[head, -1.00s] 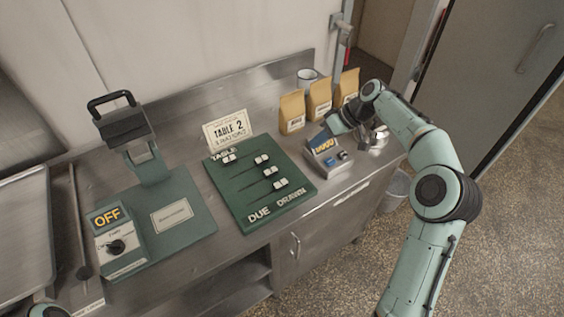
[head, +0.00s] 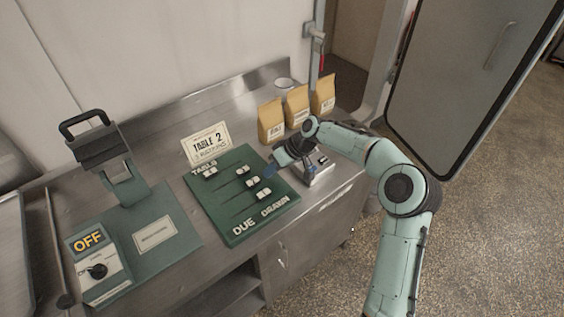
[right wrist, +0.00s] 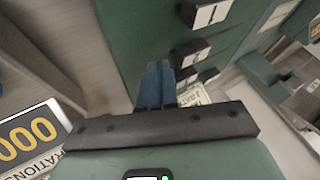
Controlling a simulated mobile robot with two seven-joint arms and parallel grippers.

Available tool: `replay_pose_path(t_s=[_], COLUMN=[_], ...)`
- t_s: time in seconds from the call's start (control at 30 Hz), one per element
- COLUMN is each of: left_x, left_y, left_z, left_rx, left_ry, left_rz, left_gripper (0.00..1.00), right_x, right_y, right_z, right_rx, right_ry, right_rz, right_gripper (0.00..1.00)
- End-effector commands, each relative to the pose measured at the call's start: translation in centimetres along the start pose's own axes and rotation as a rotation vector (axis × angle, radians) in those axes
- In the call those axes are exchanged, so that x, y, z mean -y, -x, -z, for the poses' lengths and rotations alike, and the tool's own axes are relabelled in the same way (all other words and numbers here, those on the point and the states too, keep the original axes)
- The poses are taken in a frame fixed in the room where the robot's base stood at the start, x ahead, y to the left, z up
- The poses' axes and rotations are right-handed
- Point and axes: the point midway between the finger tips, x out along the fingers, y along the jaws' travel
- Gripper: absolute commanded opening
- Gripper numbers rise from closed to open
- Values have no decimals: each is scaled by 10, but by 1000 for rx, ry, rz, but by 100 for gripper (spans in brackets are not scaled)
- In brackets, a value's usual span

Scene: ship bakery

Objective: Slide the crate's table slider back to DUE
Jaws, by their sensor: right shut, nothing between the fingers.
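The green slider board (head: 228,222) lies on the counter, with TABLE at its upper left and DUE left of DRAWN along its front. Several black-and-white sliders sit in slots across it. The top slider (head: 210,173) is at the DUE side; the others, such as the front one (head: 263,194), are at the DRAWN side. Their numbers are too small to read. My right gripper (head: 271,172) is at the board's right edge, its blue fingertips shut and empty. In the right wrist view the fingers (right wrist: 155,86) appear beside sliders, including a large one (right wrist: 207,13); contact is unclear.
A "TABLE 2" card (head: 206,144) stands behind the board. A counter device (head: 321,172) sits right of it, partly hidden by my arm. Paper bags (head: 297,107) stand behind. A green press with an OFF panel (head: 90,243) is at left.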

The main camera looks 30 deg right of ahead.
Motion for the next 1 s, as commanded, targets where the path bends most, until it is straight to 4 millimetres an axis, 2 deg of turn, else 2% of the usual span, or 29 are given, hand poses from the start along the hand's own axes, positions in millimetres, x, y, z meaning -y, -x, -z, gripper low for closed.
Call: replay_pose_path(t_s=[0.17,0.57,0.67,0.8,1.0], left_x=[0,1,7,15,20], left_y=[0,-2,-12,-30,-39], left_z=[0,-1,-6,-14,-17], left_rx=[0,2,9,21,26], left_ry=[0,1,3,7,10], left_rz=[0,1,3,7,9], left_gripper=[43,43,43,43,43], right_x=[10,14,28,58,88], right_y=[-6,-8,-17,-35,-48], right_z=[0,0,-2,-4,-2], right_rx=[0,0,3,4,3], right_ry=[0,1,6,6,3], right_rz=[0,0,0,1,0], right_gripper=[0,0,0,0,0])
